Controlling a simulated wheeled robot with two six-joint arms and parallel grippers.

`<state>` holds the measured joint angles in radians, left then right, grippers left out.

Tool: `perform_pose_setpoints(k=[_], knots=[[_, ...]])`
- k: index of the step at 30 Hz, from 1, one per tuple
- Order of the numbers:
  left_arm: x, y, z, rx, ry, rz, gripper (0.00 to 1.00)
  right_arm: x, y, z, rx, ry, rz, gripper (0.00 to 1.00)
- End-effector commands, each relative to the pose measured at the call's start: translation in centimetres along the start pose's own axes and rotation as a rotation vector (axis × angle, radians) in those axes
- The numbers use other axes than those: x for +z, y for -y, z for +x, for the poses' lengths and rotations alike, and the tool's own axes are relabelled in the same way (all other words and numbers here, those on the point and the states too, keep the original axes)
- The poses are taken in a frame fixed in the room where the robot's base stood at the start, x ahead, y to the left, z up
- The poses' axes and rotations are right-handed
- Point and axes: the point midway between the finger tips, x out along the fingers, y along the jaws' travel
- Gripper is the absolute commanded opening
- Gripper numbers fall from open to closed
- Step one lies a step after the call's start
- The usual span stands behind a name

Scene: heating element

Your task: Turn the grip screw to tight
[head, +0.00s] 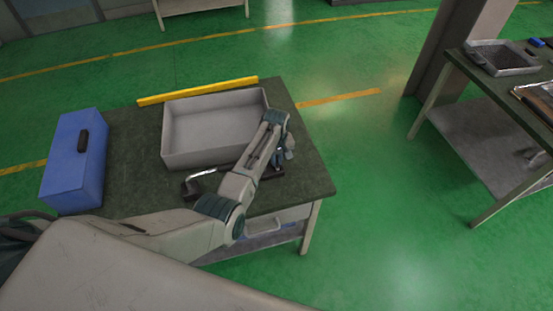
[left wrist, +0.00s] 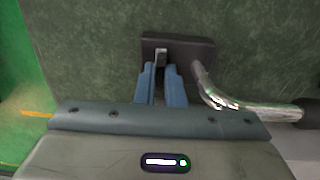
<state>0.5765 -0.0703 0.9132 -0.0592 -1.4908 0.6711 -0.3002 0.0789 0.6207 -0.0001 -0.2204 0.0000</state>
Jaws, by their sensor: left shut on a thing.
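The grip screw (left wrist: 161,57) is a small light metal piece on a dark block (left wrist: 200,50) lying on the green table. My left gripper (left wrist: 161,72) is shut on the grip screw, with its two blue fingers close on either side of it. In the head view the left gripper (head: 279,158) reaches down at the table's right part, and my own arm hides most of the block. A bent shiny metal tube (left wrist: 222,98) runs from the block to a dark end piece (left wrist: 306,113). My right gripper is not in view.
A grey open tray (head: 190,161) stands just behind the arm on the green table (head: 135,155). A blue box (head: 70,175) stands at the left, and a yellow bar (head: 198,91) lies along the far edge. Another table (head: 490,92) stands at the right, with open green floor between.

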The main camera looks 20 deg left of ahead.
Motion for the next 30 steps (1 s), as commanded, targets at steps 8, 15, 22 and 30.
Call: perform_pose_setpoints(k=[8, 15, 22, 30], knots=[[-0.01, -0.01, -0.02, 0.0, 0.0, 0.054, 0.0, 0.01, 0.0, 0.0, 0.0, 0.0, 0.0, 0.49], [-0.03, -0.02, -0.02, 0.0, 0.0, 0.208, 0.0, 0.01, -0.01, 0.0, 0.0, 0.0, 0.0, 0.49], [-0.03, -0.03, -0.03, 0.0, 0.0, 0.421, 0.0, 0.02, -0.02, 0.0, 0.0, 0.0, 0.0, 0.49], [-0.04, -0.04, -0.04, 0.0, 0.0, 0.678, 0.0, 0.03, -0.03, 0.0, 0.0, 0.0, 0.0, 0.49]])
